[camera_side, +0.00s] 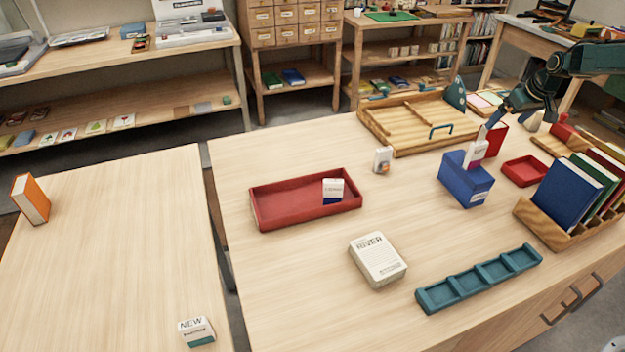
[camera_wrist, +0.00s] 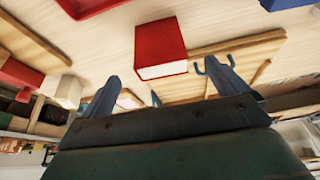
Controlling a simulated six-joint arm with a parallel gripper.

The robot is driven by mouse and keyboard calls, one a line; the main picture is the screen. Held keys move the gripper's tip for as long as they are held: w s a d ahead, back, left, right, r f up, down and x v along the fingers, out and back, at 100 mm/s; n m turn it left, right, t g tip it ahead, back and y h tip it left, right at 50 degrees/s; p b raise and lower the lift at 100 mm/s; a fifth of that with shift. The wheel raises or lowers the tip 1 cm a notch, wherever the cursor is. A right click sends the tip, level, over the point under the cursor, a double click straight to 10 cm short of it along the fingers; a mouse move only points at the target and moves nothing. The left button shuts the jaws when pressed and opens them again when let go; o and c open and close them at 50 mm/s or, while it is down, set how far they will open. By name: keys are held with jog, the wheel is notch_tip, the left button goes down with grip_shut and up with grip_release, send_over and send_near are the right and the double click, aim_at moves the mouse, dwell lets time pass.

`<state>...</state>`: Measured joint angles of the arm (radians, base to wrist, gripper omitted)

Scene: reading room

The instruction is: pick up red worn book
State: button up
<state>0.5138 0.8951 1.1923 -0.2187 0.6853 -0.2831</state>
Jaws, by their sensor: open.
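The red book (camera_side: 496,140) stands upright on the table in the side view, behind a blue box (camera_side: 465,185) that partly hides it. The wrist view shows its red cover (camera_wrist: 160,40) and a pale page edge facing the fingers; wear on it is too small to make out. My gripper (camera_side: 494,120) is just above or beside the book in the side view. In the wrist view my gripper (camera_wrist: 166,72) is open, its two fingers spread wider than the book, with nothing held. The book lies beyond the fingertips, between their lines; contact is not visible.
The blue box holds pale cards (camera_side: 475,154). A small red tray (camera_side: 525,171) and a wooden rack of books (camera_side: 540,222) are to the right. A wooden tray with teal handles (camera_side: 385,130) is left of the book. The front left tabletop is mostly clear.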

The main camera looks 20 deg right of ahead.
aim_at(500, 129)
jog(key=shift+x, duration=2.1)
jog(key=shift+f, duration=0.1)
jog(key=shift+x, duration=2.5)
jog(key=c, duration=1.2)
